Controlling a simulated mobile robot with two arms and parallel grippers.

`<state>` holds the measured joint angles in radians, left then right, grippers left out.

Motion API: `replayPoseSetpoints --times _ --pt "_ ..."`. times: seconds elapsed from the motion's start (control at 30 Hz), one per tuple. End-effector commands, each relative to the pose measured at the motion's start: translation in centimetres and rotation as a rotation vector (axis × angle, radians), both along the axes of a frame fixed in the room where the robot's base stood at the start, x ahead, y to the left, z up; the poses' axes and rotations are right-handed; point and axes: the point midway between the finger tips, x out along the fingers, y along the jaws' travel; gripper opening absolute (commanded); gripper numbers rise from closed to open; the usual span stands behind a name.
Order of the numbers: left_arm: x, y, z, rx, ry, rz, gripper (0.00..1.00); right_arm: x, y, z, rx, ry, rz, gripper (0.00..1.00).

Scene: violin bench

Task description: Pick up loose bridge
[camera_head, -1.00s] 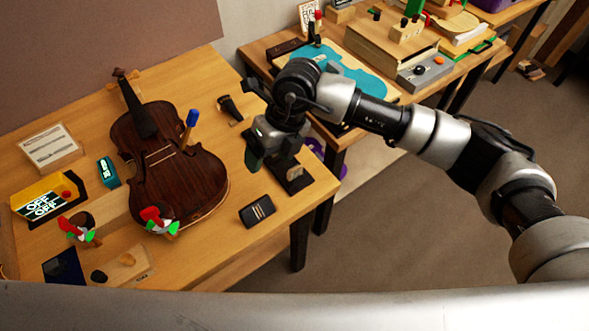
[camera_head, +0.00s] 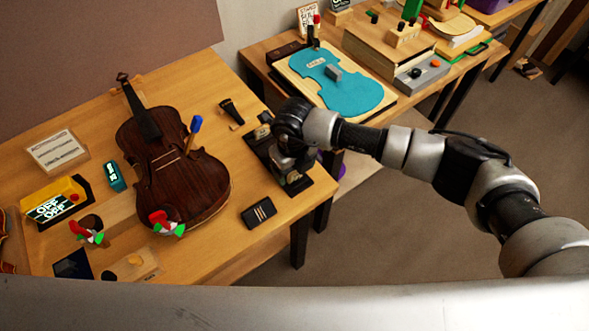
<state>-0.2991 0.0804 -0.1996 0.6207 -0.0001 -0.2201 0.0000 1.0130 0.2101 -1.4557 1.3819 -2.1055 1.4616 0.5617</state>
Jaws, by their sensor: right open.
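My right gripper (camera_head: 291,168) is open and points down over a black tray or stand (camera_head: 262,150) at the bench's right edge. The wrist hides much of what lies there. I cannot make out a loose bridge for sure. A small tan piece (camera_head: 136,260) lies on a light board (camera_head: 148,270) at the front of the bench, far left of the gripper. The dark brown violin (camera_head: 185,190) lies on the bench between them. My left gripper is not in view.
A blue-handled tool (camera_head: 194,128) stands at the violin. A dark box (camera_head: 258,213) lies in front of the gripper. Red-green clamps (camera_head: 165,223) sit at the violin's near edge. A second table holds a blue violin-shaped piece (camera_head: 345,88).

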Motion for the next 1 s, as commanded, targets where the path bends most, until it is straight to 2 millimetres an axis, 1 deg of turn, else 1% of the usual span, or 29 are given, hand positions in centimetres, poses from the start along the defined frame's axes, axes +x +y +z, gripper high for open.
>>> replayPoseSetpoints --times 0.1,0.33,0.6,0.67,1.0 --pt "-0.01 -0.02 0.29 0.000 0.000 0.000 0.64 -0.07 0.01 -0.93 0.000 0.001 0.001 0.74" --pt "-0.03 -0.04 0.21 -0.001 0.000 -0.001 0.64 -0.04 0.01 -1.10 0.001 0.001 0.001 0.74" --pt "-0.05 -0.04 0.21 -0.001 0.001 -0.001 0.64 -0.02 0.00 -1.05 0.001 0.001 0.001 0.33" --pt "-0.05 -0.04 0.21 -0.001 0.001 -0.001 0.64 -0.02 -0.01 -1.05 0.001 0.001 0.001 0.25" --pt "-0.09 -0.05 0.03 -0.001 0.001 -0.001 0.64 0.02 0.00 -0.74 0.001 -0.002 0.001 0.24"
